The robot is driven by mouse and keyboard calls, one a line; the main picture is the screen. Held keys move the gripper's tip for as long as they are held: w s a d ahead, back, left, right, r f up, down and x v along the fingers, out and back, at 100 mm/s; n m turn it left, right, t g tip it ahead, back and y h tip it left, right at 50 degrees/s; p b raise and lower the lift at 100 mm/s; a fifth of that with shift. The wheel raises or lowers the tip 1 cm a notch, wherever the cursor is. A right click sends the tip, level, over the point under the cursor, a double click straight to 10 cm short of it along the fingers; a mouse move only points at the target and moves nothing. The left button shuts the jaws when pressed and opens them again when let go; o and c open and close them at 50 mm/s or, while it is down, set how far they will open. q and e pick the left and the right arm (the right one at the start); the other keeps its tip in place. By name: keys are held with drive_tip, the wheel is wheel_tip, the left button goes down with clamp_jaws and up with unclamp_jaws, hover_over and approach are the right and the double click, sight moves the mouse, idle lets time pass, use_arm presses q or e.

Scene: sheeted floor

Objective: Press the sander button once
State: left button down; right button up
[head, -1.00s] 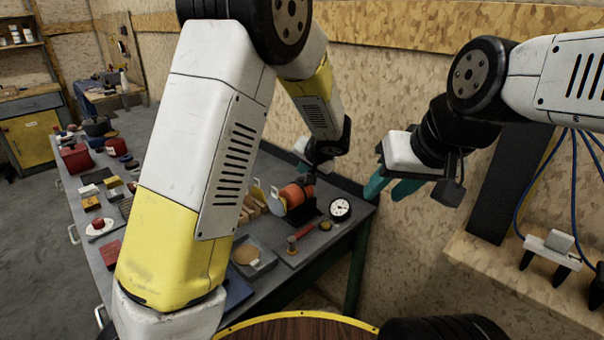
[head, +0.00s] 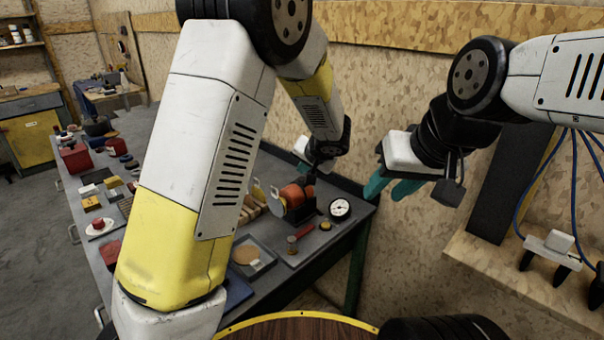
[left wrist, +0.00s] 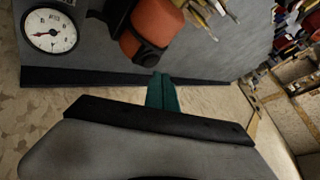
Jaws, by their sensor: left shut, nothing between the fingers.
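The sander (head: 297,196), an orange-red drum on a black body, stands at the bench's far right end. In the left wrist view its drum (left wrist: 152,25) lies just beyond my finger. A small round yellow piece (head: 326,226) sits in front of it; I cannot tell whether this is its button. My left gripper (head: 303,168) is above and behind the sander, partly hidden by its own arm. Its shut, empty teal fingers (left wrist: 162,92) show in the left wrist view, near the bench edge. My right gripper (head: 392,188) is open and empty by the wall.
A white dial gauge (head: 340,208) stands right of the sander; it also shows in the left wrist view (left wrist: 50,31). A grey tray (head: 268,262) and a red-topped tool (head: 292,243) lie in front. Several items crowd the bench's left part. The wall is close behind.

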sight(303, 180)
use_arm(q)
drive_tip(key=shift+f, duration=0.15)
idle(0.3)
drive_tip(key=shift+f, duration=0.25)
drive_tip(key=shift+f, duration=0.4)
idle(0.7)
drive_tip(key=shift+r, duration=0.8)
drive_tip(key=shift+r, duration=2.5)
